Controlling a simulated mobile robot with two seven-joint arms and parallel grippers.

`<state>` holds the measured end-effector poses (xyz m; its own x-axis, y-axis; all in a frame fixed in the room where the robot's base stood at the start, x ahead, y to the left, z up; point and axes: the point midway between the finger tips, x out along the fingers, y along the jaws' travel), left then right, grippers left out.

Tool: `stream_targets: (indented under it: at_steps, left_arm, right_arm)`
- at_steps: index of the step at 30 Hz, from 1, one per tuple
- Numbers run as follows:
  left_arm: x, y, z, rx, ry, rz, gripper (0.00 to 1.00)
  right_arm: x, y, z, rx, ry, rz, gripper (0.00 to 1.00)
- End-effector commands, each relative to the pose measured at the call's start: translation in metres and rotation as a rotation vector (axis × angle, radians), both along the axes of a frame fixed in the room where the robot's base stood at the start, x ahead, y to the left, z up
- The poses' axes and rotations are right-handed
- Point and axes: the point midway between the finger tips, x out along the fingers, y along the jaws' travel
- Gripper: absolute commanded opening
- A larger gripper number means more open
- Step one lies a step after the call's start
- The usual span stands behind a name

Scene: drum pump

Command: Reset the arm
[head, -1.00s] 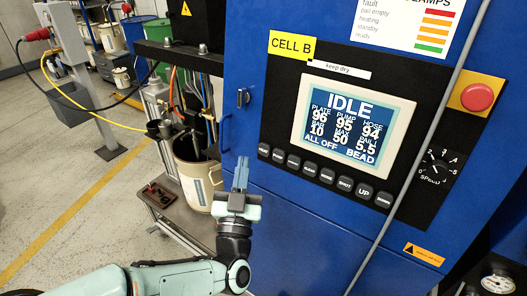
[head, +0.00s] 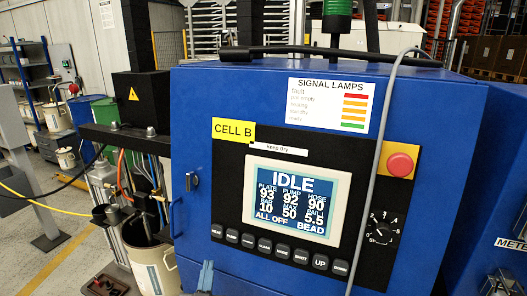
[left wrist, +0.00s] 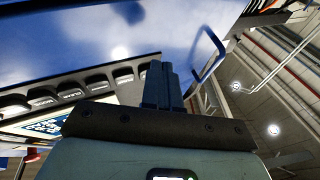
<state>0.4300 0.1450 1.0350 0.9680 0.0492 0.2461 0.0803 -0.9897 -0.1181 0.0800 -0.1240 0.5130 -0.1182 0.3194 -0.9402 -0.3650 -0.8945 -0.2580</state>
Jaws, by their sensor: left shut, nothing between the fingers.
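My left gripper (head: 206,266) shows only its blue fingertips at the bottom edge of the head view, in front of the blue cabinet. The fingers are together and empty. In the left wrist view the shut fingers (left wrist: 162,84) point up beside a row of dark buttons (left wrist: 98,83); a gap to the panel cannot be judged. The rest of the arm is out of the head view. The right gripper is not in view. The control screen (head: 293,200) reads IDLE, ALL OFF, with plate 93, pump 92 and hose 90.
The blue cabinet (head: 205,95) fills the middle. A red stop button (head: 400,164) and a dial (head: 381,229) sit right of the screen. A grey cable (head: 374,180) hangs across the front. A cream pail (head: 150,262) stands at the lower left under the pump stand.

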Motion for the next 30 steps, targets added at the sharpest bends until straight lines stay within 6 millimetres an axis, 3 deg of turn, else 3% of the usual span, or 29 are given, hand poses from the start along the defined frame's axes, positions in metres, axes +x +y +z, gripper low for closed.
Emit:
stream_targets:
  at_steps: [1,4,8,11,12,16,19,24,27,30]
  left_arm:
    - [0.007,-0.002,-0.034,0.002,0.108,-0.023,0.0]
    - [0.009,-0.004,-0.106,-0.022,0.32,-0.064,0.0]
    - [-0.009,-0.001,-0.198,-0.082,0.604,-0.094,0.0]
    - [-0.041,0.003,-0.266,-0.152,0.836,-0.1,0.0]
    - [-0.058,0.005,-0.292,-0.188,0.932,-0.097,0.0]
    - [-0.127,0.006,-0.363,-0.321,1.245,-0.076,0.0]
    - [-0.189,0.002,-0.399,-0.44,1.474,-0.047,0.0]
    - [-0.276,-0.011,-0.424,-0.613,1.769,0.002,0.0]
    - [-0.305,-0.018,-0.426,-0.673,1.864,0.02,0.0]
    - [-0.318,-0.022,-0.427,-0.701,1.906,0.027,0.0]
  right_arm:
    - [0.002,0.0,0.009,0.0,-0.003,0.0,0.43]
    - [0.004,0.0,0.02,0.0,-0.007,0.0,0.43]
    - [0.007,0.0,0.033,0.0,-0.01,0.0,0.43]
    - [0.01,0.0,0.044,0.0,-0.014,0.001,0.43]
    - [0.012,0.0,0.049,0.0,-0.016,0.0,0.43]
    - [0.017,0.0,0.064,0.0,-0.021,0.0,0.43]
    - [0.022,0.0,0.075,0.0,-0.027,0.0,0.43]
    - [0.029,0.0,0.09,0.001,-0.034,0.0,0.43]
    - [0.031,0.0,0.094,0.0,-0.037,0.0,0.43]
    - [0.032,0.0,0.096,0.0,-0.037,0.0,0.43]
